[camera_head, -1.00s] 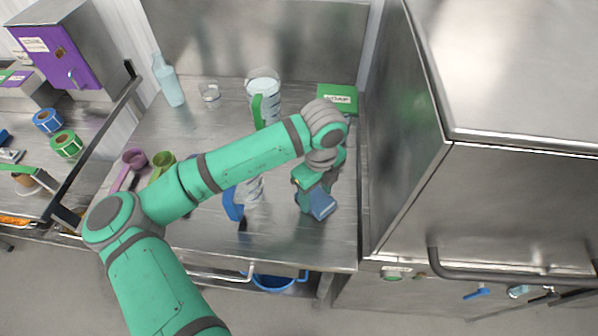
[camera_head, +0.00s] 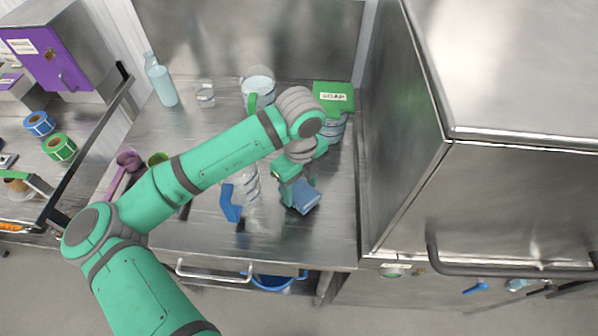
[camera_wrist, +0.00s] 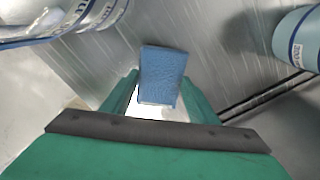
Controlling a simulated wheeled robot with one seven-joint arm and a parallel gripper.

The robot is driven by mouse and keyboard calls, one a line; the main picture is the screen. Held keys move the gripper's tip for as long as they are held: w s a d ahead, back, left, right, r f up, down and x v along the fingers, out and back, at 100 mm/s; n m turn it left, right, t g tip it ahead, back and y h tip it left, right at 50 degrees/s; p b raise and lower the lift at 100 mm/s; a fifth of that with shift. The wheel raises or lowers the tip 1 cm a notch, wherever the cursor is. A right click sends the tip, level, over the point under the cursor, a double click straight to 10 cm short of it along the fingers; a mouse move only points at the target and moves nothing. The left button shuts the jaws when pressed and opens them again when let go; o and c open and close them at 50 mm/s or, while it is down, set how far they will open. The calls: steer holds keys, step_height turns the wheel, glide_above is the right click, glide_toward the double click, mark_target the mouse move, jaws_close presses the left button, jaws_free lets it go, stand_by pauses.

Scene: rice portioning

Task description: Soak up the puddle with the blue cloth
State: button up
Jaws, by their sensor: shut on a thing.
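The blue cloth (camera_head: 306,201) is a folded, block-like pad held by my gripper (camera_head: 296,194) over the right part of the steel bench. In the wrist view, the cloth (camera_wrist: 163,72) sits between the two green fingers of my gripper (camera_wrist: 160,92), which are shut on it. I cannot tell if the cloth touches the bench. The puddle cannot be clearly made out against the shiny steel. A clear measuring jug with a blue handle (camera_head: 230,204) is just left of the cloth.
A clear jug with a green handle (camera_head: 258,86), a glass (camera_head: 205,96) and a bottle (camera_head: 162,84) stand at the back. A green box (camera_head: 334,96) sits over a clear container (camera_head: 333,129). A purple scoop (camera_head: 128,160) lies left. A tall steel cabinet (camera_head: 410,150) bounds the right.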

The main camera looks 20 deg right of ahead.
steer(key=shift+r, duration=0.6)
steer(key=shift+a+r, duration=0.1)
steer(key=shift+r, duration=2.35)
